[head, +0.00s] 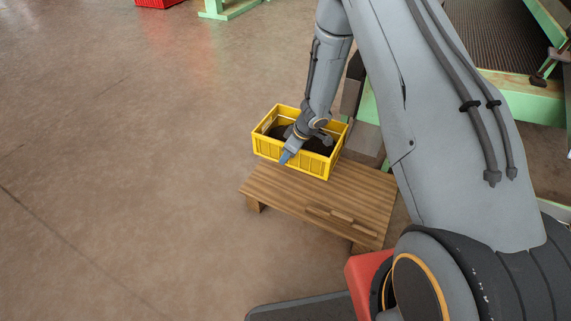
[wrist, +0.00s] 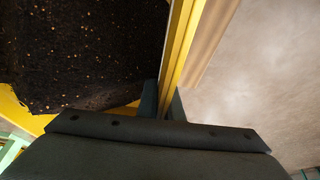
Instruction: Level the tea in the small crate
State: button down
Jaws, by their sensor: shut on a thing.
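The small yellow crate (head: 315,166) is at the back of a low wooden bench (head: 275,192). I cannot tell whether its base rests fully on the bench. Dark tea (head: 318,146) lies inside it. In the wrist view the tea (wrist: 80,45) is dark with pale specks, and yellow crate surface shows beside it at the lower left. My gripper (head: 285,158) is at the crate's near wall. In the wrist view its fingers (wrist: 162,103) stand on either side of the yellow wall (wrist: 180,45), shut on it. My arm hides part of the tea.
A wooden piece (head: 343,217) lies on the bench's front part. A green-framed machine (head: 520,95) stands to the right, behind my arm. A red crate (head: 158,3) and a green stand (head: 230,9) are far back. The floor at left is clear.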

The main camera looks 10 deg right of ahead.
notch_tip(320, 180, up, 9)
jog(key=p, duration=0.4)
jog(key=shift+r, duration=0.2)
notch_tip(320, 180, up, 4)
jog(key=p, duration=0.6)
jog(key=shift+r, duration=0.1)
jog(key=shift+s+d, duration=0.25)
jog(key=shift+d, duration=0.15)
jog(key=shift+w+a, duration=0.3)
jog(key=shift+a, duration=0.1)
